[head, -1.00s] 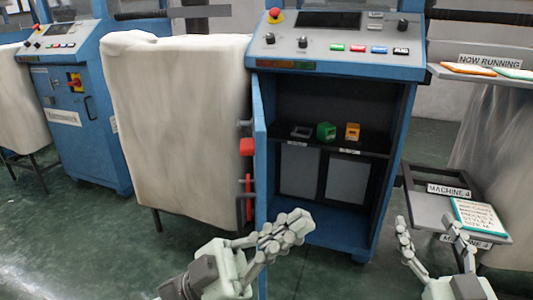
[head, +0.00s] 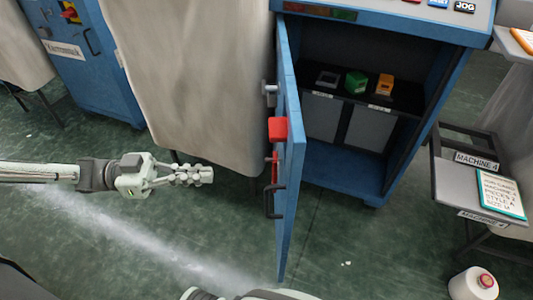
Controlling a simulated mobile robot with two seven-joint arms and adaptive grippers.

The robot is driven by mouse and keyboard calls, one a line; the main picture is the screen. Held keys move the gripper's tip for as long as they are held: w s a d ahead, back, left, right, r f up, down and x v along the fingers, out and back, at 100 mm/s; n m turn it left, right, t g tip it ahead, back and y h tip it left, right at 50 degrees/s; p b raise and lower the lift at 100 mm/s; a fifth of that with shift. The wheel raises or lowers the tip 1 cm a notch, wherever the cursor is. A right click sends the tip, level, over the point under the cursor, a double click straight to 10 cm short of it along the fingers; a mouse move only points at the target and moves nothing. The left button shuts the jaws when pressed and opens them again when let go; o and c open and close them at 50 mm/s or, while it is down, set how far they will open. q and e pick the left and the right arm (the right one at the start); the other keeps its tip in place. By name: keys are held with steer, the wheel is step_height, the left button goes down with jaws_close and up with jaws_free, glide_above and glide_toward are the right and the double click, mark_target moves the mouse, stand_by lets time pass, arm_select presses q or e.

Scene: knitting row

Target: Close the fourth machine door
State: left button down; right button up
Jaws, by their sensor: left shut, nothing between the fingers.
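The blue machine door (head: 290,170) stands wide open, swung out toward me and seen nearly edge-on. A black handle (head: 269,201), a red block and a red lever show on its left face. The machine cabinet (head: 341,182) is open to its right, with a dark shelf and small green and orange items inside. My left gripper (head: 207,175) is shut and empty, to the left of the door and apart from it, level with the red lever. My right gripper is out of view.
A "MACHINE 4" sign (head: 477,160) marks a side stand at the right, which holds a card (head: 500,194). A white cone of yarn (head: 473,284) stands on the floor at lower right. A large cream cloth (head: 195,80) hangs left of the door.

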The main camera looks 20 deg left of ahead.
arm_select(q)
glide_toward(286, 174)
steer(key=x, duration=0.5)
steer(key=shift+s+d+r+p, duration=0.15)
steer(key=shift+d+r+p, duration=0.15)
steer(key=shift+d+r, duration=0.05)
steer(key=shift+w+d+f, duration=0.1)
steer(key=shift+w+d, duration=0.15)
steer(key=shift+d, duration=0.4)
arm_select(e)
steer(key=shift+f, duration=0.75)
